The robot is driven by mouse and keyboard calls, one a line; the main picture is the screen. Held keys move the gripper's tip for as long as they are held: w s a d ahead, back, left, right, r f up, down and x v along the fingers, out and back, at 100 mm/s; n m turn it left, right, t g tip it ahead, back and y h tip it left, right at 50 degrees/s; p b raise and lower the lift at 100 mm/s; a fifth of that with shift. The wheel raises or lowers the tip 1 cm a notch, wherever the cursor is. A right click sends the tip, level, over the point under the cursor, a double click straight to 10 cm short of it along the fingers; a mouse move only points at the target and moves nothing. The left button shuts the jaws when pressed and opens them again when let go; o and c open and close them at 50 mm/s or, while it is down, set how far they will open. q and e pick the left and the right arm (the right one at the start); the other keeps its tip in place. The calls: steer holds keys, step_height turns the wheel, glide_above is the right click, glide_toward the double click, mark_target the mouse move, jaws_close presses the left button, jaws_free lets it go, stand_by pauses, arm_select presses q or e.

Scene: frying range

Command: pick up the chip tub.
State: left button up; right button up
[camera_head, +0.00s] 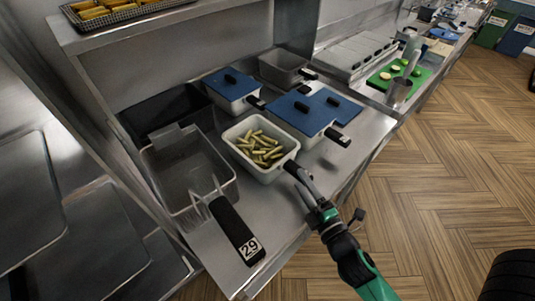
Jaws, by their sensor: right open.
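The chip tub (238,149) is a white rectangular tub holding several yellow-green chips (260,147). It stands on the steel counter, in the middle of the head view. My right gripper (296,173) reaches in from the lower right, its fingers at the tub's near right corner, where its handle would be. The gripper is open. The fingers overlap the handle area, so I cannot tell whether they touch it. My left gripper is not in view.
A wire fry basket (187,178) with a black handle marked 29 (237,230) sits left of the tub. Blue-lidded tubs (232,82) (302,109) stand close behind and to the right. A grey pan (284,68) is further back. Bare counter (275,205) lies in front.

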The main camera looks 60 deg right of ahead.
mark_target(288, 162)
steer(key=x, duration=0.4)
steer(key=shift+w+d+r+p, duration=0.1)
steer(key=shift+w+d+p, duration=0.05)
steer(key=shift+w+p, duration=0.25)
steer(key=shift+s, duration=0.1)
jaws_close()
stand_by(0.9)
